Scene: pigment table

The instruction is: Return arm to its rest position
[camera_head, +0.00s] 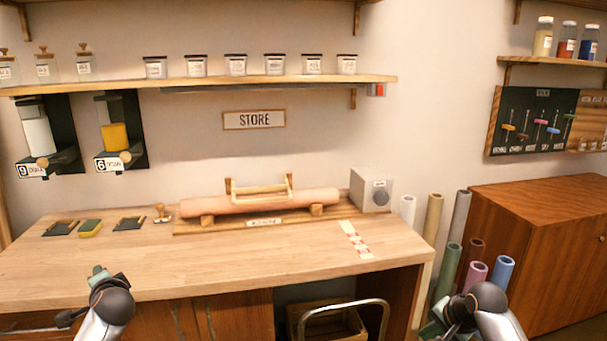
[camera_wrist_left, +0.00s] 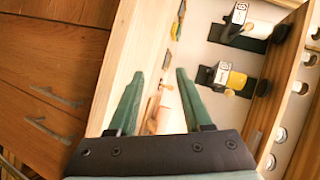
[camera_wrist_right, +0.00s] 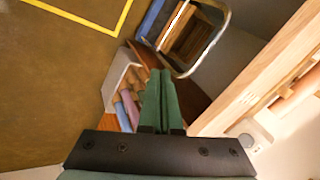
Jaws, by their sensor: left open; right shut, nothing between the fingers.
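My left gripper (camera_head: 98,273) is at the front left edge of the wooden table (camera_head: 190,262) in the head view. In the left wrist view its two green fingers (camera_wrist_left: 158,102) stand apart with nothing between them. My right gripper (camera_head: 437,325) is low at the right, past the table's right end, in front of the coloured rolls. In the right wrist view its green fingers (camera_wrist_right: 160,100) are together and empty. Both arms show at the bottom of the head view, apart from each other.
A pink roll (camera_head: 260,202) lies on a wooden stand on the table. A grey box (camera_head: 371,190) stands at the table's back right. Several upright rolls (camera_head: 433,215) stand between the table and a wooden cabinet (camera_head: 545,225). A metal-handled crate (camera_head: 335,322) is under the table. The table's front middle is clear.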

